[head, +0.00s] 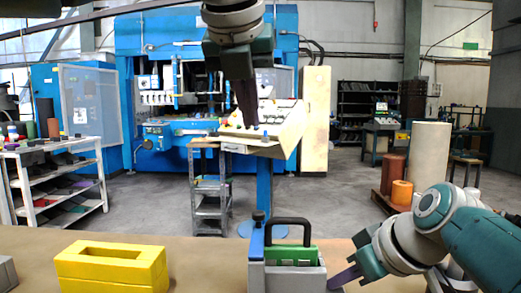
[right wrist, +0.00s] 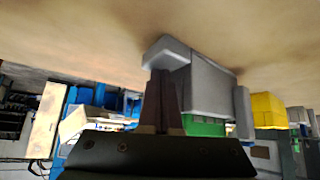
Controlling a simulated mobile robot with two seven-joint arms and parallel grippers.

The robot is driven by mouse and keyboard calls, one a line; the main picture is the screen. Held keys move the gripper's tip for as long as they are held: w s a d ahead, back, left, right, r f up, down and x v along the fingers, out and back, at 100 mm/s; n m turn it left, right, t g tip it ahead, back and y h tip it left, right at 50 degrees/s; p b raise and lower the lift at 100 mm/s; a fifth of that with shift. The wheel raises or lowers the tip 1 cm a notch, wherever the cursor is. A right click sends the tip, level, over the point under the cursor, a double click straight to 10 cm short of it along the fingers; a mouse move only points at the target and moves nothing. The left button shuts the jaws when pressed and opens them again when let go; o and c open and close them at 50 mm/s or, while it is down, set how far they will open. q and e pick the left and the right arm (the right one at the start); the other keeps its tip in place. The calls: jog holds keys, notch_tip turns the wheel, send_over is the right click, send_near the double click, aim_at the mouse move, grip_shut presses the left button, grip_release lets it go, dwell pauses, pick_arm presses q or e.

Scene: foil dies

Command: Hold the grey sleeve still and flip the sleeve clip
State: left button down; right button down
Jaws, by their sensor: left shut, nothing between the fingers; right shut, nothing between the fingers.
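The grey sleeve (head: 285,280) stands at the table's front edge, around a green block (head: 291,254) with a black handle on top. A blue upright piece with a dark top, apparently the sleeve clip (head: 257,245), stands at the sleeve's left end. My right gripper (head: 338,281) is shut and empty, its fingertips close to the sleeve's right end. In the right wrist view the sleeve (right wrist: 212,85) appears upside down, with the shut fingers (right wrist: 165,78) at its grey ledge; contact is unclear. My left gripper (head: 248,122) is shut and empty, raised high above the sleeve, pointing down.
A yellow block (head: 112,265) with a slot lies left of the sleeve, and shows in the right wrist view (right wrist: 268,109). A grey piece (head: 7,272) sits at the far left edge. The brown tabletop (head: 205,260) is bare between the yellow block and the sleeve.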

jog(key=shift+s+f, duration=0.1)
jog(key=shift+f, duration=0.05)
notch_tip(320, 180, up, 7)
jog(key=p, duration=0.7)
jog(key=shift+r, duration=0.2)
jog(key=shift+f, duration=0.1)
